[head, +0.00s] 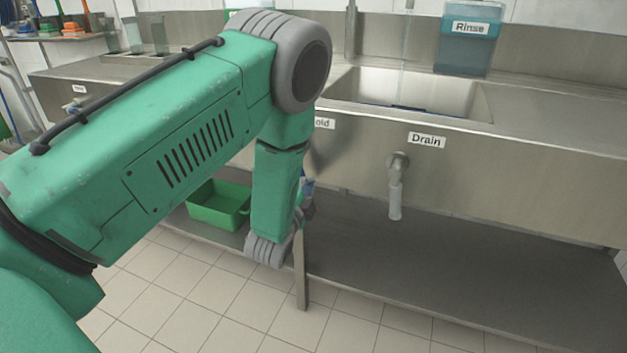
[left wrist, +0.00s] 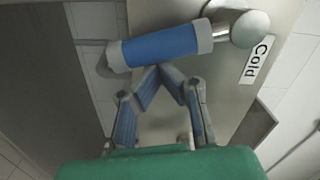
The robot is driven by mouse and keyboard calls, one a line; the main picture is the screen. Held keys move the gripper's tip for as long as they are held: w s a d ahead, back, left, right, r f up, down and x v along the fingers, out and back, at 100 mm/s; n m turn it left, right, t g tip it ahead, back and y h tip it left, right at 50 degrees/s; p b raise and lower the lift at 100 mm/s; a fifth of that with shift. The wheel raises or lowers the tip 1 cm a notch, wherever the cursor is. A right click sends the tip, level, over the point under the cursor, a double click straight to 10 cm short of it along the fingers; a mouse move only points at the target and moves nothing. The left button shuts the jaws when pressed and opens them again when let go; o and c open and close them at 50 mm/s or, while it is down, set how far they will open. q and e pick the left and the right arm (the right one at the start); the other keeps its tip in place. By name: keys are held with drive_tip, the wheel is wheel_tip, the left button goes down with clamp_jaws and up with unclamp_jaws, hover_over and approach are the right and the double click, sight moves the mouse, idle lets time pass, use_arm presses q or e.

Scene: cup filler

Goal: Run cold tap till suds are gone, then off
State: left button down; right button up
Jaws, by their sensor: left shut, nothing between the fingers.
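The cold tap's handle (left wrist: 160,46), a blue sleeve with pale ends on a metal stem, shows in the left wrist view beside the "Cold" label (left wrist: 258,60). It runs nearly level across that picture. My left gripper (left wrist: 158,72) is shut and empty, its fingertips close together just below the blue sleeve; I cannot tell whether they touch it. In the head view my left arm hides most of the gripper and part of the "Cold" label (head: 324,123). The sink basin (head: 455,98) is partly seen. A faint vertical strip (head: 404,50) hangs above it; I cannot tell whether it is water. No suds are distinguishable.
A "Drain" label (head: 426,140) and the drain handle (head: 395,195) are on the sink front, right of my arm. A blue "Rinse" container (head: 467,50) stands behind the basin. A green tub (head: 218,205) sits on the lower shelf (head: 430,255), which is clear to the right.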

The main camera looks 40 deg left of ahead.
use_arm(q)
drive_tip(key=shift+s+a+f+m, duration=0.1)
drive_tip(key=shift+a+f+m, duration=0.15)
drive_tip(key=shift+a+m, duration=0.35)
drive_tip(key=shift+d, duration=0.1)
drive_tip(key=shift+f, duration=0.1)
